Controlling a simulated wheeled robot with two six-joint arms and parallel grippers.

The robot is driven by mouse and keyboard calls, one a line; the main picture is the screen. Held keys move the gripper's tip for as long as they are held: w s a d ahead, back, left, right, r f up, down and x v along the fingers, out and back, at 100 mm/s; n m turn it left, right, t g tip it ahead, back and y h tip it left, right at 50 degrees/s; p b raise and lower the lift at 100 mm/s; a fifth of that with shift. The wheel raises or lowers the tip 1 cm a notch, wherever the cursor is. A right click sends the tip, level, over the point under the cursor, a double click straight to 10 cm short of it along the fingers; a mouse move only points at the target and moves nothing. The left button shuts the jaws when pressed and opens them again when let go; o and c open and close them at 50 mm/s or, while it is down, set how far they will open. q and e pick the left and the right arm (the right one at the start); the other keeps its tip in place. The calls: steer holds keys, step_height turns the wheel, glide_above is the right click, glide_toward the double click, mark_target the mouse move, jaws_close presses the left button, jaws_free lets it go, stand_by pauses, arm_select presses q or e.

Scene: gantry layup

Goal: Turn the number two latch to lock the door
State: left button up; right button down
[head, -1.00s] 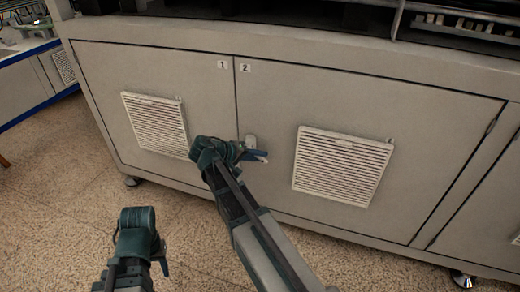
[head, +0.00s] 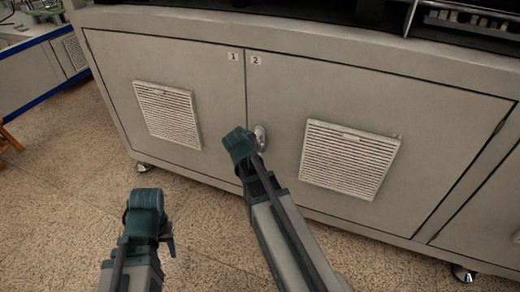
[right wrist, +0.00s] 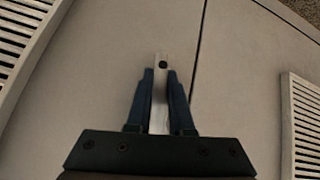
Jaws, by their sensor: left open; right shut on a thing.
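The number two door (head: 430,135) is a grey cabinet panel, flush with the number one door (head: 190,75) beside it. Its latch (head: 260,137) is a small pale metal handle near the door's left edge, just right of the seam. In the right wrist view the latch (right wrist: 160,100) is a narrow bar with a dark hole near its tip. My right gripper (right wrist: 160,78) is shut on this bar, with a blue finger on each side. In the head view my right wrist hides its fingers. My left gripper (head: 169,242) is open and empty, low over the floor, away from the doors.
The labels 1 (head: 234,57) and 2 (head: 255,59) sit at the top of the seam. A white vent grille (head: 348,158) is on the number two door, and another (head: 168,114) is on the number one door. The speckled floor (head: 60,190) at left is clear.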

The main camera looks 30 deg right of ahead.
steer(key=shift+w+a, duration=0.1)
steer(key=shift+a, duration=0.05)
stand_by(0.3)
steer(key=c, duration=0.8)
jaws_free()
steer(key=p+v, duration=1)
steer(key=v, duration=0.3)
steer(key=shift+s+r, duration=0.25)
steer(key=shift+s, duration=0.15)
